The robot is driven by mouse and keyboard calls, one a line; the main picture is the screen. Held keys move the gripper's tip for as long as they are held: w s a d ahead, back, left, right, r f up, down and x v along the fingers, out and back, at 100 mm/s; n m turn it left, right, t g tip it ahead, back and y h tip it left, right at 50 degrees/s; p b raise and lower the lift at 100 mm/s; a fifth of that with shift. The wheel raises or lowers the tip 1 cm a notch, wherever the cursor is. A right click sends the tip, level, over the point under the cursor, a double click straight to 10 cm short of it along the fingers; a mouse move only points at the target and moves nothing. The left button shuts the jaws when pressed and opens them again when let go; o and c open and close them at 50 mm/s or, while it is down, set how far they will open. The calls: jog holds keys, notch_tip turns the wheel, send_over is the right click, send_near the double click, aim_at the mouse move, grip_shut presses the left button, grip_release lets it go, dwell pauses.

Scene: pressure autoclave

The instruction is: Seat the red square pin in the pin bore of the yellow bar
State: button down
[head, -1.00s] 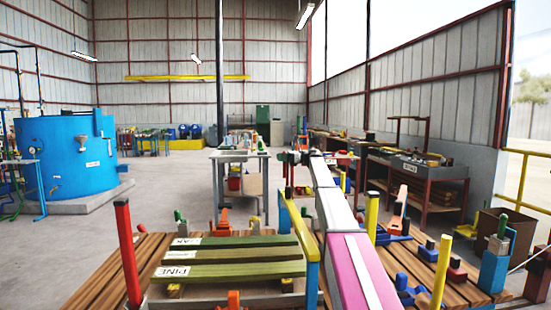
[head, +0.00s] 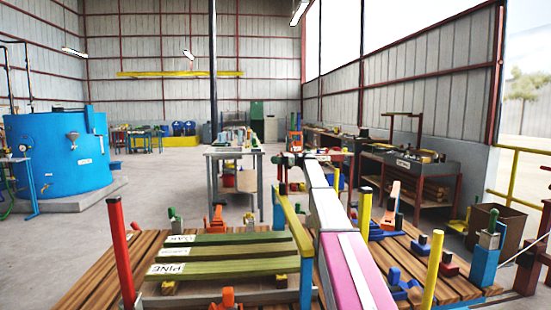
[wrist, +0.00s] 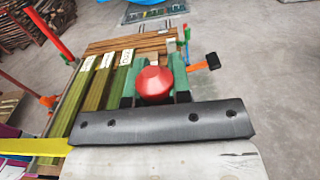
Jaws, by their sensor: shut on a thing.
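The red pin (wrist: 153,84) shows its round red head in the wrist view. It sits between the green fingers of my gripper (wrist: 154,92), which is shut on it. The pin's lower part is hidden beneath its head. The yellow bar (head: 294,228) slopes across blue posts at the right end of the green boards in the head view. A yellow strip (wrist: 38,147), likely the same bar, shows at the lower left of the wrist view. My gripper (head: 284,187) is small in the head view, near the bar's far end. The bore cannot be made out.
Green boards (head: 225,253) with labels lie on the slatted wooden table (head: 80,287). A red post (head: 120,250) stands at left; yellow posts (head: 433,270) and orange and blue clamps (head: 393,275) stand at right. Open floor lies beyond the table.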

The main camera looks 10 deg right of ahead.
aim_at(276, 188)
jog(key=shift+f, duration=1.3)
jog(key=shift+f, duration=4.45)
dwell(0.4)
jog(key=c, duration=1)
grip_release()
jog(key=shift+d, duration=0.1)
jog(key=shift+d, duration=3.6)
